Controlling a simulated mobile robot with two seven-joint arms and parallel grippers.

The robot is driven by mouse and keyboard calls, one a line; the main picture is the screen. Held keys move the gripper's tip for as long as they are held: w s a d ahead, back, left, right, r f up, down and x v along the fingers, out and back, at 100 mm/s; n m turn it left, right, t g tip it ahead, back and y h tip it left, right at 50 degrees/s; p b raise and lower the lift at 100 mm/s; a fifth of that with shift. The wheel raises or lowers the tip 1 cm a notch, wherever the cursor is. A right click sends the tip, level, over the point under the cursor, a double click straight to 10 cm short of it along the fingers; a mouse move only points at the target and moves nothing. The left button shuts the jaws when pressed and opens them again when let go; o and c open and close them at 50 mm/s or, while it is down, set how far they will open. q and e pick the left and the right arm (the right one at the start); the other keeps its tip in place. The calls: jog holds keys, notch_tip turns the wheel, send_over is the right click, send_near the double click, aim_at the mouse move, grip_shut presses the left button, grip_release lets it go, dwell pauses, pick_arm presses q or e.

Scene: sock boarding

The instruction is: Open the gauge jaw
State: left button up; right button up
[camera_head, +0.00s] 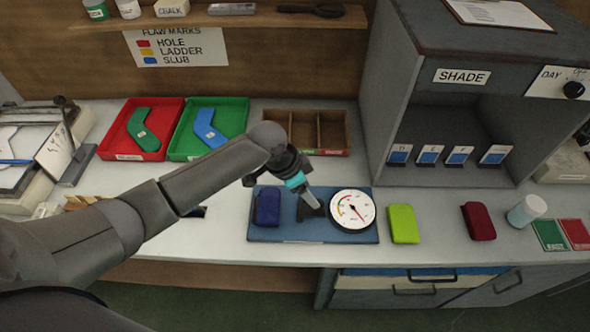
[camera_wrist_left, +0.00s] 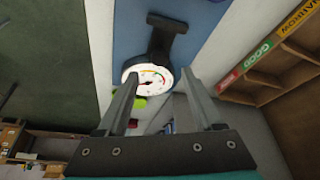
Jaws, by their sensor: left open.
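The gauge (camera_head: 352,210) is a round white dial with a coloured scale, fixed on a blue base board (camera_head: 290,234). A dark jaw part (camera_head: 308,213) lies just left of the dial, partly hidden by my gripper. My left gripper (camera_head: 311,199) reaches down over this part from above. In the left wrist view its two fingers (camera_wrist_left: 158,76) are apart, with the dial (camera_wrist_left: 146,84) between and beyond the tips and the dark jaw part (camera_wrist_left: 165,38) beyond the dial. Nothing shows held. I cannot tell whether the fingers touch the gauge. My right gripper is out of view.
A dark blue block (camera_head: 267,206) sits on the board's left end. Red and green trays and a wooden divided box (camera_head: 346,137) stand behind.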

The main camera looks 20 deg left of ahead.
pick_arm(q)
jog(key=p+v, duration=0.1)
jog(key=v, duration=0.7)
jog(key=shift+r, duration=0.25)
jog(key=shift+s, duration=0.15)
